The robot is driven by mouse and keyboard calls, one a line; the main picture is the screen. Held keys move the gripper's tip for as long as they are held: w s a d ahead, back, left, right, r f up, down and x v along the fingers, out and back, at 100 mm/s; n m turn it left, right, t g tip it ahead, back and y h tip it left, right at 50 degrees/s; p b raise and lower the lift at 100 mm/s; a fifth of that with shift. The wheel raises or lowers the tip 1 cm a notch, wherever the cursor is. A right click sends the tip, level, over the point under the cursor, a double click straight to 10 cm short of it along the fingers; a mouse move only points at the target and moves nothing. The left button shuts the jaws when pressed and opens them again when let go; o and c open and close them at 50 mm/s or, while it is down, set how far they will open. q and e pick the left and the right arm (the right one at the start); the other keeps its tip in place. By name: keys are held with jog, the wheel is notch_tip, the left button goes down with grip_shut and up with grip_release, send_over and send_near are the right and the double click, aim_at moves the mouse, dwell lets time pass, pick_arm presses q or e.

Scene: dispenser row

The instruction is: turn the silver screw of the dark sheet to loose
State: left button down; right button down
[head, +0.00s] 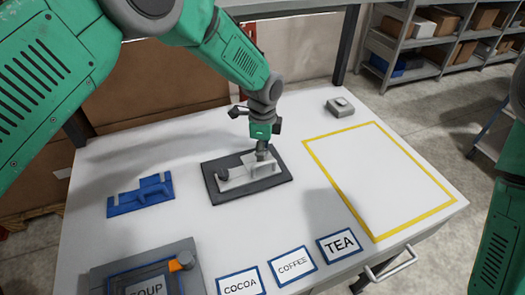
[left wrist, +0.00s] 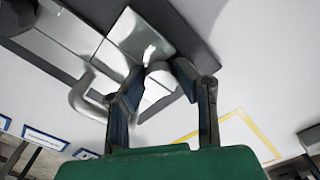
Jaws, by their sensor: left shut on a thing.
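The dark sheet (head: 278,182) lies flat on the white table, and a silver fixture (head: 237,180) sits on it. My left gripper (head: 262,147) points down over the right end of the fixture. In the left wrist view its fingers (left wrist: 156,78) are closed around a small silver round part (left wrist: 158,70), the silver screw. The fingers hide much of the screw, and its turn cannot be read. A bent silver handle (left wrist: 88,98) of the fixture shows beside the fingers. My right gripper is out of view; only part of the right arm shows at the right edge.
A blue bracket (head: 140,195) lies left of the sheet. A grey panel (head: 105,275) with an orange knob (head: 182,261) is at front left. Cards for cocoa (head: 240,283), coffee (head: 293,264) and tea (head: 340,245) line the front. A yellow outline (head: 345,205) and a grey block (head: 340,107) are at right.

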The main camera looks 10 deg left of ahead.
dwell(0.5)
pick_arm(q)
jog(key=c, duration=1.3)
grip_release()
jog(key=shift+d, duration=0.1)
jog(key=shift+o, duration=0.2)
notch_tip(320, 180, up, 12)
jog(key=shift+w+f, duration=0.1)
